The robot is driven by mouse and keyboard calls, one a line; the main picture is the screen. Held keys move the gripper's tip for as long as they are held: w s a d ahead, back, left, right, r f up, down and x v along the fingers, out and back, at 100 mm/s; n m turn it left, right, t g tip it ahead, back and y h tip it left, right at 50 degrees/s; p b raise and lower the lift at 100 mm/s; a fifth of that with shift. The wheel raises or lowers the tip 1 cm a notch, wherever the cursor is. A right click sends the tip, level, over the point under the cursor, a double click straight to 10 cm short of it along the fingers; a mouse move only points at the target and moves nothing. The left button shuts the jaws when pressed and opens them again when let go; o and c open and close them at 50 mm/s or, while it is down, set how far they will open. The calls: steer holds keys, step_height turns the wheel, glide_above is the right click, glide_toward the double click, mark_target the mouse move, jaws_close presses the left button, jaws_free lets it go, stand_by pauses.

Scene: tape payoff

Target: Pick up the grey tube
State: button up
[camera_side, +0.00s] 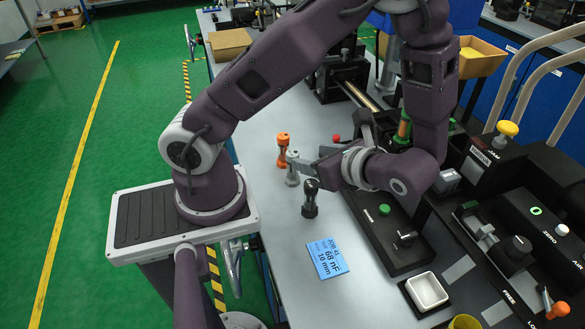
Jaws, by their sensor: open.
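The grey tube (292,178) stands upright on the grey bench, between an orange tube (283,150) behind it and a black tube (310,200) in front. My gripper (302,160) reaches in from the right, with its fingers level and pointing left at the upper part of the grey tube. The fingers are open. They overlap the grey tube's top in this view, and I cannot tell whether they touch it or straddle it.
A blue job card (327,258) lies on the bench in front. A white tray (427,291) sits at the lower right. Black machinery with a green button (384,210) fills the right side. A brown box (229,44) lies at the back left. The bench left of the card is clear.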

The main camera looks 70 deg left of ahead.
mark_target(294, 155)
steer(key=shift+m+t+y, duration=0.3)
steer(key=shift+m+y, duration=0.2)
steer(key=shift+m, duration=0.2)
steer(key=x, duration=0.5)
steer(key=f+x, duration=0.1)
steer(key=x, duration=0.2)
steer(key=shift+s+d, duration=0.15)
steer(key=shift+d, duration=0.15)
jaws_close()
